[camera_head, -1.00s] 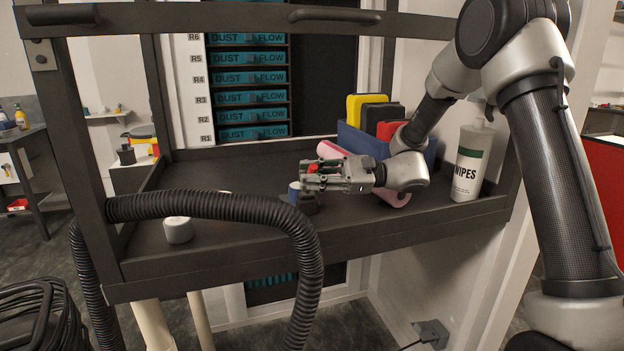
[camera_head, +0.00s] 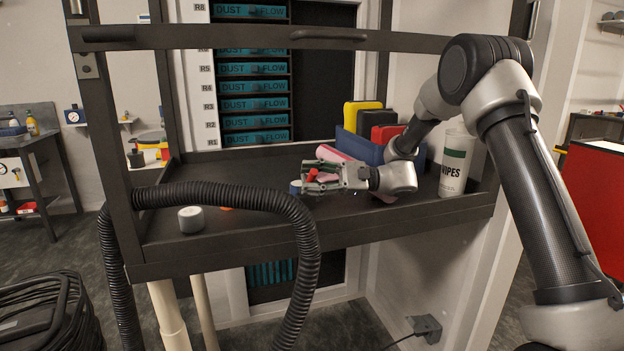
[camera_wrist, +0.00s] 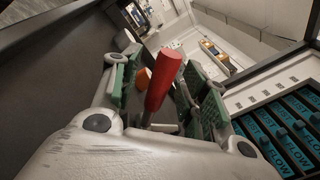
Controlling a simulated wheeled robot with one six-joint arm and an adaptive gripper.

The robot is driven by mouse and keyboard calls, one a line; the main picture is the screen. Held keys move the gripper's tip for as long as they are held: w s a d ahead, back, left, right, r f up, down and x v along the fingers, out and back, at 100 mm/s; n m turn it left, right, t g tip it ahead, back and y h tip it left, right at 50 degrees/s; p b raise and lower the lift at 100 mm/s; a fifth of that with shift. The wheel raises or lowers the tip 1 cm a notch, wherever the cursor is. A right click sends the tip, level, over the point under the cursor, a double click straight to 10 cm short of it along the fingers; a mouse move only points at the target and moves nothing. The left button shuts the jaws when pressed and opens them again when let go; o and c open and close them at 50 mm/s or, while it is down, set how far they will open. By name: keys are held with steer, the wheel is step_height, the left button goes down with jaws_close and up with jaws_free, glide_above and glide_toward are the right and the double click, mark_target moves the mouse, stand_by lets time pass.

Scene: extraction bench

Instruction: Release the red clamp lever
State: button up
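The red clamp lever (camera_head: 312,174) stands tilted at the left end of my gripper (camera_head: 318,177), above the dark bench shelf. In the wrist view the red lever (camera_wrist: 163,82) rises between the two green-padded fingers of my gripper (camera_wrist: 165,92). The fingers are apart, one on each side of the lever. A gap shows on the left; on the right the lever's top overlaps the pad in the picture, and I cannot tell whether they touch. The lever's base and the clamp body are mostly hidden by my gripper.
A thick black hose (camera_head: 225,192) arches over the shelf's front edge. A grey cylinder (camera_head: 191,219) stands at the left. A blue bin (camera_head: 361,147) with yellow, black and red cases, a pink roll (camera_head: 330,154) and a wipes bottle (camera_head: 456,163) stand at the right. The shelf's back left is clear.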

steer(key=d, duration=0.7)
steer(key=shift+w+d+f, duration=0.2)
steer(key=shift+w+f, duration=0.05)
